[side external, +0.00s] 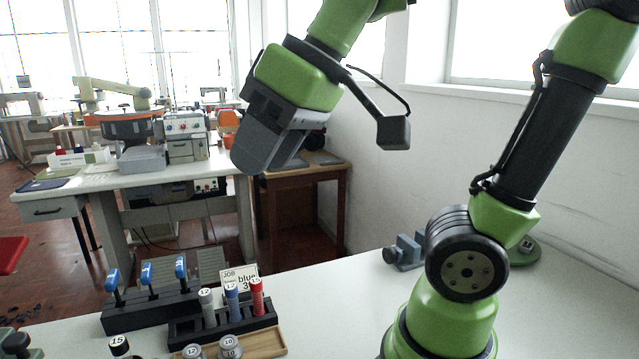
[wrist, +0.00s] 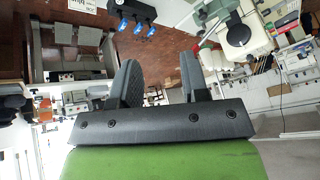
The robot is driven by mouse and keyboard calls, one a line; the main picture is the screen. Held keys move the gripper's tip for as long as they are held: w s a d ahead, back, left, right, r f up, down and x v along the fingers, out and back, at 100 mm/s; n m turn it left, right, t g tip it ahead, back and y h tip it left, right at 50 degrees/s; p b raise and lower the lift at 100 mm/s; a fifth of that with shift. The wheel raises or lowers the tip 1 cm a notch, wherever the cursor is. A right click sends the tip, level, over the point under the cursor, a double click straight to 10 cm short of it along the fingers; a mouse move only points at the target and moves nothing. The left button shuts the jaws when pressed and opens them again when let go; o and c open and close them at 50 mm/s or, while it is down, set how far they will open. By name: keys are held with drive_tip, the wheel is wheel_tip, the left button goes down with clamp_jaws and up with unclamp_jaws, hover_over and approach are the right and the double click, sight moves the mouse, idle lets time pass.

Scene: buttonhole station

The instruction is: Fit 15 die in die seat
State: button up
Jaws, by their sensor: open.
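My gripper (side external: 270,160) is raised above the floor area beyond the bench, well away from the numbered parts. In the wrist view its two dark fingers (wrist: 160,82) stand apart with nothing between them. A black piece with a white cap marked 15 (side external: 118,346) is at the bottom left of the side view, cut by the frame edge. Two grey round pieces, marked 12 (side external: 192,351) and 10 (side external: 230,346), stand by a wooden tray (side external: 268,344). A red cylinder marked 15 (side external: 257,298) stands in a black rack (side external: 185,331). I cannot make out the die seat for certain.
Grey and blue cylinders stand beside the red one. Blue-handled tools (side external: 147,274) stand in a black block (side external: 150,311). A job card (side external: 239,279) stands behind the rack. A grey-blue fixture (side external: 404,253) is near my base. The white bench (side external: 335,300) between is clear.

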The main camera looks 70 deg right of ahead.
drive_tip(key=s+d+f+m+t, duration=0.1)
drive_tip(key=s+f+m, duration=0.2)
drive_tip(key=s+m, duration=0.1)
drive_tip(key=shift+s+d+f, duration=0.25)
drive_tip(key=shift+s+f, duration=0.1)
drive_tip(key=shift+s, duration=0.45)
drive_tip(key=shift+o, duration=0.3)
idle(0.8)
